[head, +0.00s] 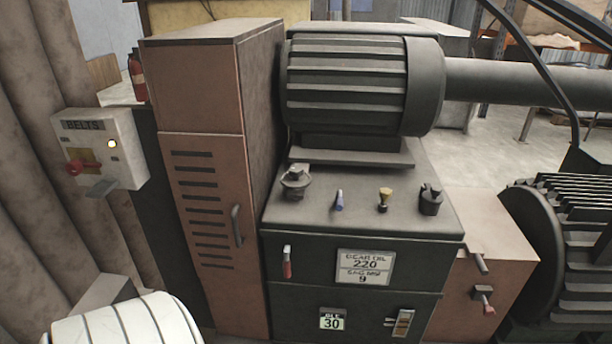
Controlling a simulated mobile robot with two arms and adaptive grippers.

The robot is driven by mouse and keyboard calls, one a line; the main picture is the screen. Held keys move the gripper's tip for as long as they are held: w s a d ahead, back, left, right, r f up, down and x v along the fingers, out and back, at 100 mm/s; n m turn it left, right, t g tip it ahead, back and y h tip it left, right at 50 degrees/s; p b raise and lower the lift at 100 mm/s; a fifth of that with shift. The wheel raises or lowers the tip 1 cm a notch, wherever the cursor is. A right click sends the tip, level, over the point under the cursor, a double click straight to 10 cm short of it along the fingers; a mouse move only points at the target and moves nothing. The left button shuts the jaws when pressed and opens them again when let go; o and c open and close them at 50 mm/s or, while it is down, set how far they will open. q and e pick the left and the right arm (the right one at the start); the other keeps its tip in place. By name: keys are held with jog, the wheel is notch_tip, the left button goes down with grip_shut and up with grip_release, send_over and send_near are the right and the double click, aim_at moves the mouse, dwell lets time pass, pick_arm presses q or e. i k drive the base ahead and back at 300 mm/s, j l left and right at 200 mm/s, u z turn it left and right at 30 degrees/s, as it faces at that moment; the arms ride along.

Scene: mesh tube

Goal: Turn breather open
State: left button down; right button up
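A dark gearbox housing (345,210) stands at the centre with several fittings on its top. A grey capped fitting (295,182) is at the left. A small blue-grey plug (339,200) and a yellow-topped plug (384,200) stand in the middle. A dark fitting with a small side lever (430,199) is at the right. No label marks which one is the breather, and I cannot tell its open or closed state. Neither of my grippers is in view.
A ribbed motor (345,85) sits behind the fittings. A brown cabinet (205,200) and BELTS switch box (100,148) stand left. A ribbed machine (570,240) stands right.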

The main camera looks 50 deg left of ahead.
aim_at(339, 201)
jog(key=u, duration=1.35)
